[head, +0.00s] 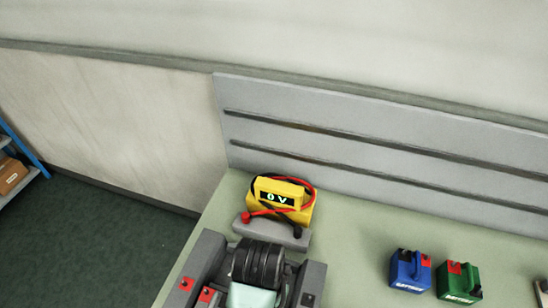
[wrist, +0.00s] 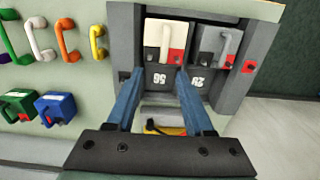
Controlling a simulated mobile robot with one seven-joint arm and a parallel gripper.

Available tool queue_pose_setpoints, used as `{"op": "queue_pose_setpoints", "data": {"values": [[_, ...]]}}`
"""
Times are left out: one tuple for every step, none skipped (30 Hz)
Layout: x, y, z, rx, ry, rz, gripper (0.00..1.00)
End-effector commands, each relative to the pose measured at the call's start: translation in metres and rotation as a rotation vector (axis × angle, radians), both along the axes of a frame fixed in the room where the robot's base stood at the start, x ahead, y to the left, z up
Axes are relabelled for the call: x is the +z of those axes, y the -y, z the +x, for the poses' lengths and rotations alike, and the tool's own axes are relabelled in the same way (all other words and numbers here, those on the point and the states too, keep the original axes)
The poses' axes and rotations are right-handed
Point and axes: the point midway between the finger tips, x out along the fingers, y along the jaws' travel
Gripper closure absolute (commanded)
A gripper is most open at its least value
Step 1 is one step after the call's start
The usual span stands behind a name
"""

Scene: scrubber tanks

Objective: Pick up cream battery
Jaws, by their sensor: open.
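The cream battery (wrist: 153,33) sits in the left bay of a dark grey charging unit (wrist: 124,40) in the wrist view. It has a pale handle on top and a red patch at its lower right. My gripper (wrist: 160,73) is open and empty, its two blue fingers apart. In the picture the fingertips lie just below the battery, over the dark display with upside-down digits; their height above it is unclear. In the head view my dark wrist covers the middle of the charging unit (head: 205,258), and I cannot make out the cream battery there.
A grey battery (wrist: 213,42) fills the neighbouring bay. A yellow voltmeter (head: 292,192) with red and black leads stands behind the unit. Blue (head: 408,270) and green (head: 460,280) batteries stand apart on the table. Several coloured handles, including an orange one (wrist: 66,40), lie beyond. Table between is clear.

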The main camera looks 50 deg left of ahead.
Motion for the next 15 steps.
{"op": "queue_pose_setpoints", "data": {"values": [[-0.011,0.000,-0.001,0.001,-0.002,-0.001,0.48],[-0.016,0.000,-0.001,0.001,-0.002,-0.001,0.48],[-0.022,0.000,-0.001,0.000,-0.001,-0.001,0.48],[-0.026,0.000,-0.001,0.000,0.000,0.000,0.48],[-0.030,0.000,0.000,0.000,0.000,0.000,0.48],[-0.033,0.000,-0.001,0.000,-0.003,-0.002,0.48],[-0.038,0.001,-0.002,-0.001,-0.004,-0.003,0.48],[-0.044,0.001,-0.002,-0.001,-0.004,-0.003,0.48],[-0.051,0.001,-0.001,-0.001,-0.003,-0.002,0.48],[-0.055,0.000,-0.001,-0.001,-0.003,-0.002,0.48],[-0.059,0.000,-0.001,-0.001,-0.003,-0.002,0.48],[-0.064,0.000,-0.001,-0.001,-0.001,-0.001,0.48],[-0.067,0.000,-0.001,0.000,-0.002,-0.001,0.48],[-0.069,0.000,-0.001,0.000,-0.001,-0.001,0.48],[-0.072,0.000,-0.001,-0.001,0.000,0.000,0.48]]}}
